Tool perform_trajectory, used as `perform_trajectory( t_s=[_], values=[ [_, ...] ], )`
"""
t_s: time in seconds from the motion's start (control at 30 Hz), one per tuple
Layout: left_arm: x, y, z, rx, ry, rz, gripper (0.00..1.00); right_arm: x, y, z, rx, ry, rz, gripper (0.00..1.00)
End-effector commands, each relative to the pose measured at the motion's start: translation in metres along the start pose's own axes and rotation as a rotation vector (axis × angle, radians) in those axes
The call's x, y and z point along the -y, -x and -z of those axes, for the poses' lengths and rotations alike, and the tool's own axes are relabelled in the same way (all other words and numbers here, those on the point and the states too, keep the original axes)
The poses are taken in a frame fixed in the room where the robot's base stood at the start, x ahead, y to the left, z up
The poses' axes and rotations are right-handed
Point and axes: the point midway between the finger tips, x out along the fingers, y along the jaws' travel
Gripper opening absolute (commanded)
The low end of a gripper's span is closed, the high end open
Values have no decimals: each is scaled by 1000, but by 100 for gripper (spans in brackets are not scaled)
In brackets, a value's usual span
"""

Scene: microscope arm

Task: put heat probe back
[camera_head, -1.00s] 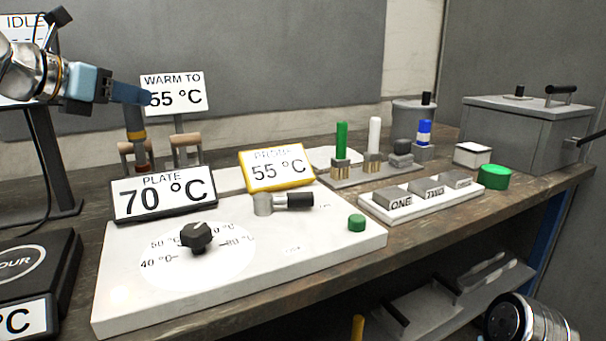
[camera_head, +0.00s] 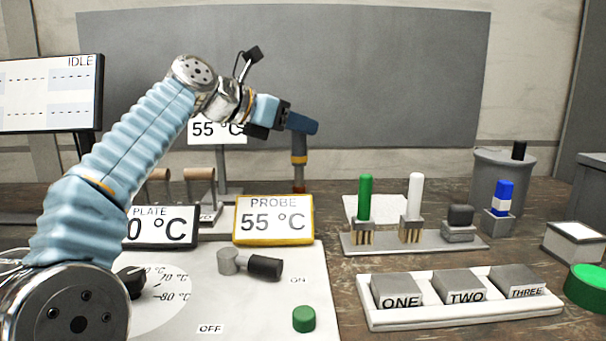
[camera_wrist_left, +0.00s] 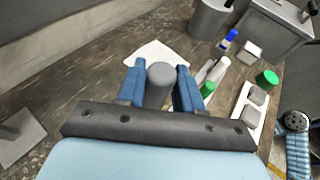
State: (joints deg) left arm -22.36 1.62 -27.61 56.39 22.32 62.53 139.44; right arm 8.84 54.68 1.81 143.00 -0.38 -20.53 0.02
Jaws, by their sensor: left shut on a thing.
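My left gripper (camera_head: 301,124) is shut on the heat probe (camera_head: 299,160), a grey upright rod with an orange band and a reddish lower end. The probe hangs behind the yellow-framed PROBE 55 °C sign (camera_head: 273,220). In the left wrist view the probe's round grey top (camera_wrist_left: 160,78) sits between the two blue fingers. Wooden-topped cradle posts (camera_head: 199,176) stand to the left of the probe, partly hidden by my left arm and the signs. I cannot tell whether the probe's tip touches the table. My right gripper is not in view.
A white hot plate (camera_head: 260,300) with a lever (camera_head: 250,264) and a green button (camera_head: 304,319) is in front. A rack with green (camera_head: 365,197) and white (camera_head: 415,195) sticks stands to the right. The white tray (camera_head: 465,322) holds blocks ONE, TWO and THREE.

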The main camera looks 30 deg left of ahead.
Motion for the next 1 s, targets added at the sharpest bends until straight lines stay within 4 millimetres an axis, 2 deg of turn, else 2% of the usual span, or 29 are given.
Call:
perform_trajectory(
  t_s=[0.2, 0.37, 0.53, 0.93, 0.97, 1.0],
  values=[
    [1, -11, 34, 0, 1, 2, 0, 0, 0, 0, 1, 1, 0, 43],
    [1, -17, 49, 0, 0, 2, 0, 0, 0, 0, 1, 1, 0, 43],
    [1, -26, 74, -1, 1, 2, 0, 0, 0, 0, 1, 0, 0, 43],
    [0, -29, 82, 0, 0, 0, 0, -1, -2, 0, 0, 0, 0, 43],
    [0, -30, 82, -1, 0, 0, 37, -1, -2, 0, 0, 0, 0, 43],
    [0, -30, 82, -1, -1, 0, 43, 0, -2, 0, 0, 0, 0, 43]
  ],
)
